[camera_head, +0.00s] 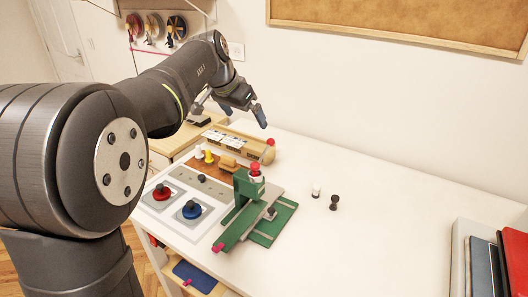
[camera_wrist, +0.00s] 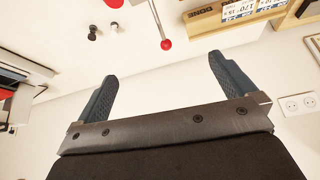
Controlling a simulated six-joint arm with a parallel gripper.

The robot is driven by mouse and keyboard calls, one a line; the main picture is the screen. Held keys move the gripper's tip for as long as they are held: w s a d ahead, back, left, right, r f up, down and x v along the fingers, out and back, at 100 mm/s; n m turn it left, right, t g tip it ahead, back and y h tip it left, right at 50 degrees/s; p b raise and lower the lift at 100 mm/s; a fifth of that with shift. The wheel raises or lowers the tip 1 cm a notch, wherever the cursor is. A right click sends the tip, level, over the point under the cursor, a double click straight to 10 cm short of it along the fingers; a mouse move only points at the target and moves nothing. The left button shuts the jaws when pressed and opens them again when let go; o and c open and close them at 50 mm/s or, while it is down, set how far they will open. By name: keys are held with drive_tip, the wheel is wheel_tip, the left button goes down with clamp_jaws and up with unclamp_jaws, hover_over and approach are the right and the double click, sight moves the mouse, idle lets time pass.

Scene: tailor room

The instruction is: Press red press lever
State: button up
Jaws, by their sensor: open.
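The green press (camera_head: 250,208) stands on the white table in the head view, with a red knob (camera_head: 255,168) at its top. A red ball (camera_head: 270,141) shows behind it, by the right end of a wooden box. In the wrist view, a thin metal lever with a red ball end (camera_wrist: 166,44) comes in from the top edge; the rest of it is out of frame. My gripper (camera_head: 245,112) is open and empty, raised above the table behind the press. In the wrist view its two fingers (camera_wrist: 163,66) are spread apart, and the red ball appears between and beyond them, not touching.
The wooden box (camera_head: 240,142) with labels stands behind the press. A panel with a red button (camera_head: 161,192) and a blue button (camera_head: 192,209) is left of it. White (camera_head: 316,191) and black (camera_head: 334,202) spools stand right of it. The table's middle right is clear.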

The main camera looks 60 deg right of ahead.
drive_tip(key=shift+a+r, duration=0.25)
drive_tip(key=shift+r, duration=0.15)
